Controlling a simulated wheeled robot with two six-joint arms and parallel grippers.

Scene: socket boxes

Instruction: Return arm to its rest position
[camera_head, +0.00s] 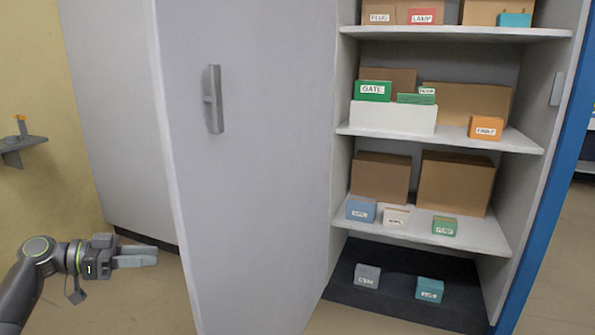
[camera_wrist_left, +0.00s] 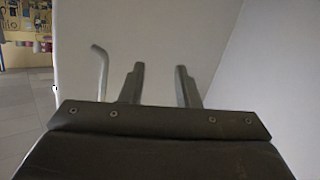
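My left arm (camera_head: 30,265) comes in from the lower left in the head view. Its gripper (camera_head: 148,256) points right, in front of the grey cabinet's open door (camera_head: 240,190), and looks clear of it. In the left wrist view the two dark fingers of the left gripper (camera_wrist_left: 160,85) stand apart, with nothing between them. A bent grey rod (camera_wrist_left: 100,72) shows left of the fingers there; I cannot tell what it belongs to. My right gripper is in neither view.
The cabinet's shelves (camera_head: 440,140) hold labelled boxes, including a green GATE box (camera_head: 373,91) and an orange box (camera_head: 486,127). The door carries a grey handle (camera_head: 213,100). A small wall shelf (camera_head: 22,143) is at the far left. Floor (camera_head: 140,310) is bare below the gripper.

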